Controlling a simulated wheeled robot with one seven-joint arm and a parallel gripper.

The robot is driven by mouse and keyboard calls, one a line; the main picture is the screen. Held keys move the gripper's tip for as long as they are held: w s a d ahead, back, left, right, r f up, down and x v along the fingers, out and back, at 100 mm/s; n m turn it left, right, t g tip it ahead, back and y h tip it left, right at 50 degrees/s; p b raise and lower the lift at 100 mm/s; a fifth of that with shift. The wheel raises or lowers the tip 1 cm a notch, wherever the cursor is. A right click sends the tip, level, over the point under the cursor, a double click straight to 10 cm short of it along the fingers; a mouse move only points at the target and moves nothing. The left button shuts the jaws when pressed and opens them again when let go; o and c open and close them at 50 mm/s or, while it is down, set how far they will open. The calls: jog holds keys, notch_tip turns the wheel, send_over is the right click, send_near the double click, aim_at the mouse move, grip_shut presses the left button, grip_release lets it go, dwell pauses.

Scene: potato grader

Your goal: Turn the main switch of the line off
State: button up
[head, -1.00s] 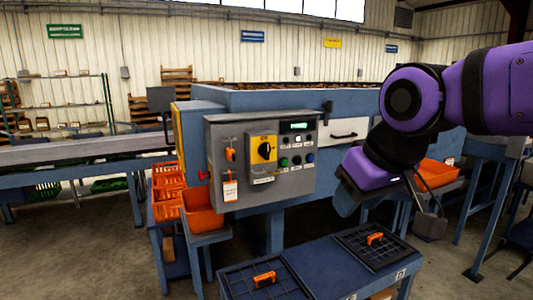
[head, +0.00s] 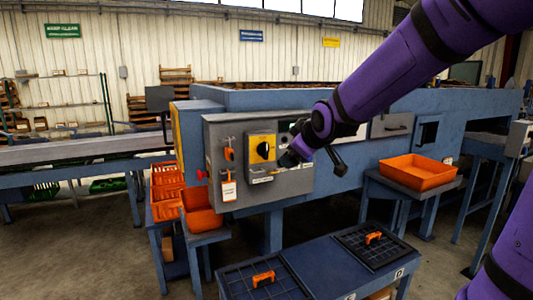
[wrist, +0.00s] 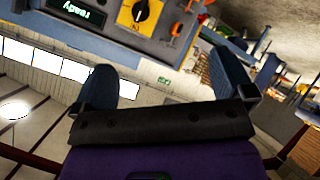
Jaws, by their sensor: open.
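The main switch (head: 263,149) is a black rotary knob on a yellow plate, on the front of the grey control box (head: 221,133). In the wrist view the knob (wrist: 141,10) shows at the top edge, with the picture turned over, beside a lit display (wrist: 84,9) that reads "ready". My gripper (head: 288,158) is just right of the switch in the head view, in front of the box's buttons, and hides most of them. In the wrist view its two fingers (wrist: 168,75) are spread apart with nothing between them. I see no contact with the knob.
An orange padlock (head: 230,154) and a white-orange tag (head: 229,190) hang on the box left of the switch. A red button (head: 202,174) sits on its left side. Orange trays (head: 418,172) stand nearby. A blue table (head: 318,268) with black grids stands in front.

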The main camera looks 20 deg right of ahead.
jog(key=w+d+f+n+t, duration=0.1)
jog(key=w+f+n+t, duration=0.1)
jog(key=w, duration=0.4)
jog(key=w+d+f+n+t, duration=0.1)
jog(key=w+d+f+n, duration=0.1)
jog(key=w, duration=0.3)
jog(key=n+t+y, duration=0.1)
jog(key=n+t, duration=0.3)
jog(key=n, duration=0.3)
send_near(267, 152)
jog(key=w, duration=1)
jog(key=shift+w+r, duration=0.15)
jog(key=shift+r, duration=0.05)
jog(key=c, duration=0.9)
